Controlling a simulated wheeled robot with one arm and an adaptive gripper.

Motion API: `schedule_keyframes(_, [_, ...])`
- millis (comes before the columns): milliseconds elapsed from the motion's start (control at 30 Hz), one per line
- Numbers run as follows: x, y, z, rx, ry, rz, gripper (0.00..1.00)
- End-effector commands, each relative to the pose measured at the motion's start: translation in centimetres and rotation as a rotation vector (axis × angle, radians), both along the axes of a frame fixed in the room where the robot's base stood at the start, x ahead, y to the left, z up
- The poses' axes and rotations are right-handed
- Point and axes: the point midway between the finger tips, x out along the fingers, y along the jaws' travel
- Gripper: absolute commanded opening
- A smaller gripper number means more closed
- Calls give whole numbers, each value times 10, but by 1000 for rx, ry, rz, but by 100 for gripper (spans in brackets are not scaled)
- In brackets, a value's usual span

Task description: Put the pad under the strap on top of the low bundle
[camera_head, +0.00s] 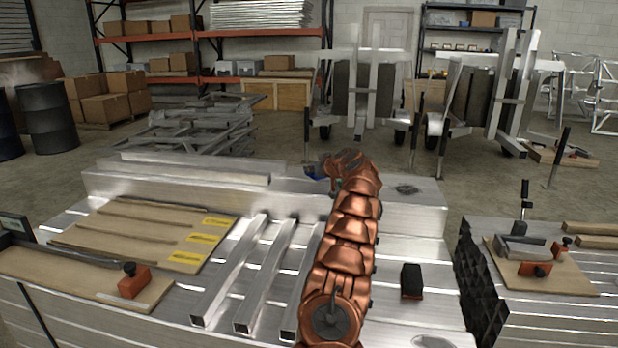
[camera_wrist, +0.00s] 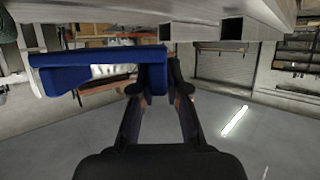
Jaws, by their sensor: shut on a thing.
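My gripper (camera_head: 328,167) is at the far side of the metal bench, its fingers largely hidden behind my copper arm. It is shut on a blue pad (camera_head: 313,174), of which only a small part shows in the head view. In the wrist view the pad (camera_wrist: 95,72) is a blue angled piece reaching left from my fingers (camera_wrist: 164,78). Long aluminium beams (camera_head: 180,182) lie stacked at the back of the bench beside the gripper; I cannot tell whether they are the low bundle. I cannot make out a strap. Square tube ends (camera_wrist: 230,27) show above the pad in the wrist view.
Several square tubes (camera_head: 268,275) lie on the bench left of my arm. A wooden board with yellow labels (camera_head: 140,236) lies further left. A black and orange block (camera_head: 411,281) stands right of my arm. A second bench (camera_head: 560,315) stands at right, across a gap.

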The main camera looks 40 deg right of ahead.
Motion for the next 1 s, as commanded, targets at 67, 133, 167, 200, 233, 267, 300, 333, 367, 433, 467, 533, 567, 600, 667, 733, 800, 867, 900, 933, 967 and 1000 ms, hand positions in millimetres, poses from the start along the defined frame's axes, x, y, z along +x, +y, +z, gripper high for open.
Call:
schedule_keyframes(67, [5, 0, 0, -1, 0, 0, 0])
schedule_keyframes(133, [8, 1, -1, 1, 0, 1, 0])
schedule_keyframes(167, [9, 2, -1, 1, 0, 1, 0])
schedule_keyframes(200, [10, 2, -2, 3, 0, 1, 0])
schedule_keyframes(233, [11, 2, -3, 3, 0, 1, 0])
schedule_keyframes(267, [11, 2, -6, 3, -1, 1, 0])
schedule_keyframes(300, [11, 2, -9, 4, -1, 2, 0])
schedule_keyframes(333, [11, 2, -12, 3, -2, 1, 0])
schedule_keyframes(367, [11, 2, -16, 4, -3, -1, 0])
schedule_keyframes(433, [10, 2, -25, 3, -2, -2, 0])
schedule_keyframes(467, [10, 2, -29, 4, -1, -2, 0])
schedule_keyframes(533, [10, 2, -35, 4, -1, -1, 0])
schedule_keyframes(567, [10, 2, -36, 4, -1, -1, 0])
schedule_keyframes(600, [10, 2, -37, 3, -1, 0, 0])
schedule_keyframes(667, [10, 2, -37, 2, -1, 0, 0])
schedule_keyframes(733, [10, 2, -36, 1, -1, 0, 0])
schedule_keyframes(800, [10, 2, -36, 1, -1, 1, 0])
schedule_keyframes(867, [10, 2, -37, 1, -1, 0, 0])
schedule_keyframes(900, [10, 2, -38, 1, -1, 0, 0])
schedule_keyframes(933, [10, 2, -39, 1, -1, 1, 0])
schedule_keyframes(967, [10, 2, -39, 1, -1, 0, 0])
schedule_keyframes(1000, [10, 2, -40, 1, -1, 0, 0])
